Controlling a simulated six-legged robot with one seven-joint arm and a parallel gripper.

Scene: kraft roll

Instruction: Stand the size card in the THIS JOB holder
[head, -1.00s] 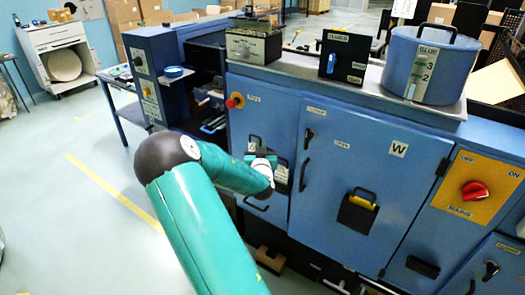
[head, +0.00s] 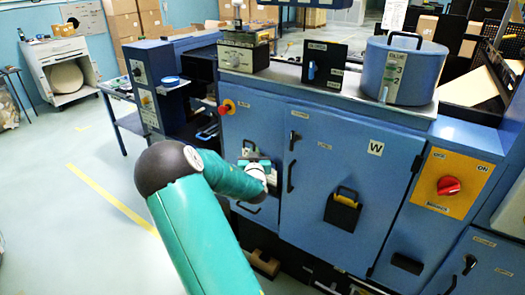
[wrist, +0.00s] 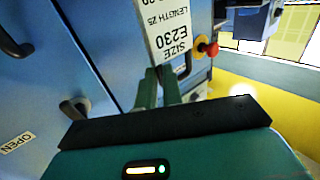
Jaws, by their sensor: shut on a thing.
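The size card (wrist: 170,35) is white, printed SIZE E230 and LENGTH, and reads upside down in the wrist view. My gripper (wrist: 160,85) is shut on its lower end in that view. In the head view my gripper (head: 257,170) is in front of the left blue door, low and near its handle, and the card is not clear there. A black pocket (head: 342,215) with something yellow in it is on the door marked W, to the right of my gripper. No THIS JOB label can be read, so I cannot tell which holder bears it.
A red knob (head: 225,107) sticks out above left of my gripper. Door handles (head: 291,176) project nearby. A glue pot (head: 400,70) stands on the machine top, and a red mains switch (head: 448,186) is at right. Floor at left is clear.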

